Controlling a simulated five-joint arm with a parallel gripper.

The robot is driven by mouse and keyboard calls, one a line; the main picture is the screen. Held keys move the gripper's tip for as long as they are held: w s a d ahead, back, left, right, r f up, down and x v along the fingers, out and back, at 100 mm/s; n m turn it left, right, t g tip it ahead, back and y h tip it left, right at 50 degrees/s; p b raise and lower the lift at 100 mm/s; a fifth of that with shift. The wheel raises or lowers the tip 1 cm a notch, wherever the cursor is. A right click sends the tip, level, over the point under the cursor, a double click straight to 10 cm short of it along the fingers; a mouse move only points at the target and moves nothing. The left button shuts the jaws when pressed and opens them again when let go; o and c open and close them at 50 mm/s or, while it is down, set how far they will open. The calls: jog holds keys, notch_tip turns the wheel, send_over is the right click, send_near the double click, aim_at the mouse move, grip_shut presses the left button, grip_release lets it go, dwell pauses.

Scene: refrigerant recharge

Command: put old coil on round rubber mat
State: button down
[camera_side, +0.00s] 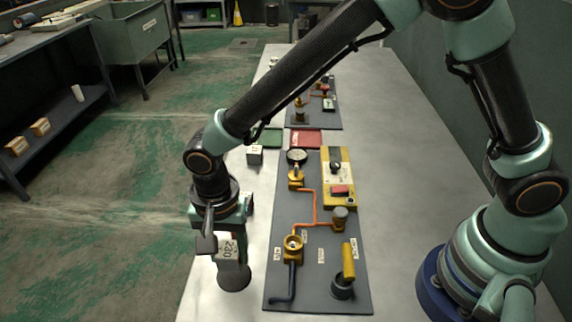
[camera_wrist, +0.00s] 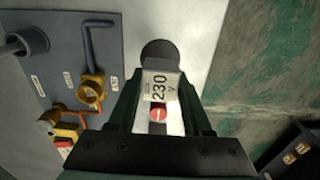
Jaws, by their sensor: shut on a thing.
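The old coil (camera_side: 228,252) is a pale block labelled 230 V; in the wrist view the coil (camera_wrist: 160,87) also shows a red round mark. My gripper (camera_side: 229,238) is shut on it, with the gripper's two fingers (camera_wrist: 160,104) on either side of it in the wrist view. The round rubber mat (camera_side: 235,281) is dark and lies on the pale table left of the panel. The coil is over this mat, very close to it; I cannot tell whether they touch. In the wrist view the mat (camera_wrist: 160,50) shows partly behind the coil.
A dark panel (camera_side: 321,270) with a valve (camera_side: 292,247), copper pipe, gauge (camera_side: 297,156) and yellow-handled part (camera_side: 348,262) lies just right of my gripper. Another pale block (camera_side: 254,154) stands farther back, near a green pad (camera_side: 268,137) and a red pad (camera_side: 305,139). The table's left edge is close.

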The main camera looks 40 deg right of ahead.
aim_at(234, 275)
jog(key=shift+f, duration=2.2)
jog(key=shift+f, duration=0.15)
jog(key=shift+c, duration=1.6)
grip_release()
